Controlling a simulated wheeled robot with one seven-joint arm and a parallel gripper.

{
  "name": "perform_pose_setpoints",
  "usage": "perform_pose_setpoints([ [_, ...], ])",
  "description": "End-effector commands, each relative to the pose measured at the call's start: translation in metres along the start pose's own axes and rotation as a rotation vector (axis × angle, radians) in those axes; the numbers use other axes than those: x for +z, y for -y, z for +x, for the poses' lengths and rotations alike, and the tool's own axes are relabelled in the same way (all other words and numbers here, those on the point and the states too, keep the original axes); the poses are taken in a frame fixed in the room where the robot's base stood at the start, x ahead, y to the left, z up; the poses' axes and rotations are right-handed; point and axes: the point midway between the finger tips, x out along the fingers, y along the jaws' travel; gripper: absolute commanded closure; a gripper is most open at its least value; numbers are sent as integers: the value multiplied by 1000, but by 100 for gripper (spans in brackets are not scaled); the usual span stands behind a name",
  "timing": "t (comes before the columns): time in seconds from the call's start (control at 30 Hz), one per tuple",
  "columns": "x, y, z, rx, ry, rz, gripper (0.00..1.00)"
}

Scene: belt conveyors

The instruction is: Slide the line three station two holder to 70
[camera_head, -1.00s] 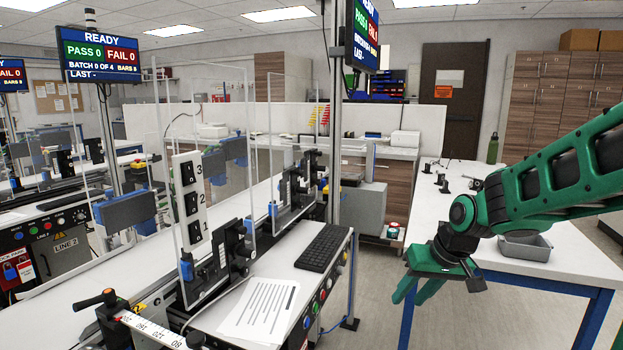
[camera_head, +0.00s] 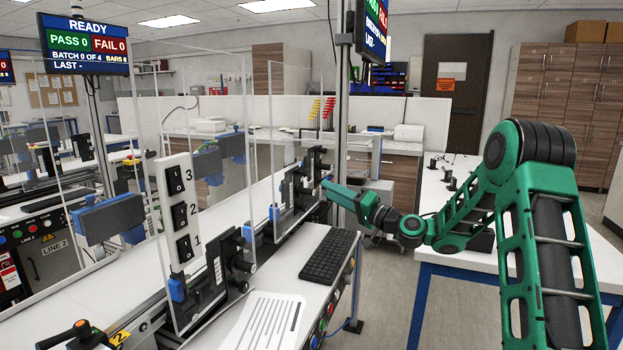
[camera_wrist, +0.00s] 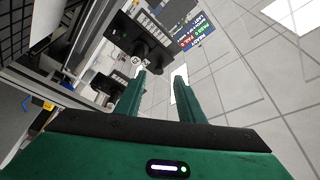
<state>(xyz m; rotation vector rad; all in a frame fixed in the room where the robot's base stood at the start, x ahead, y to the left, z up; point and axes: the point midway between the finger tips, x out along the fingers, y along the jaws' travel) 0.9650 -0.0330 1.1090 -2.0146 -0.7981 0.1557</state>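My gripper (camera_head: 328,188) is at the end of my outstretched green arm, just right of the far black holder (camera_head: 290,195) on the line's rail in the head view. In the wrist view my gripper (camera_wrist: 160,72) shows two green fingers apart with nothing between them. A black holder-like part (camera_wrist: 138,38) with a pale round piece lies ahead of the left fingertip, and I see no contact. A nearer black holder (camera_head: 235,260) stands beside the panel marked 1, 2, 3. I cannot tell which holder is station two, and no scale reading is legible.
A keyboard (camera_head: 328,254) and a printed sheet (camera_head: 262,322) lie on the console in front of the line. Clear upright panels and a metal post (camera_head: 338,120) stand close to my gripper. A white table (camera_head: 455,232) is at right.

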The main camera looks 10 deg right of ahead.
Motion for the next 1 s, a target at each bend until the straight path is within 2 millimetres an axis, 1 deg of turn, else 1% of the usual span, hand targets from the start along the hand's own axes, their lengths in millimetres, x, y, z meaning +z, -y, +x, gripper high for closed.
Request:
perform_pose_setpoints([
  [0.03, -5, -2, -2, -8, -17, 9, 65],
  [0.13, -12, -3, -1, -14, -31, 13, 65],
  [0.23, -16, -4, 5, -12, -35, 11, 65],
  [0.37, -20, -5, 24, -9, -38, 9, 65],
  [0.6, -23, -6, 64, -7, -39, 9, 65],
  [0.7, -24, -6, 77, -5, -41, 8, 65],
  [0.83, -25, -6, 88, -4, -41, 8, 65],
  [1.0, -26, -6, 94, -4, -41, 9, 65],
])
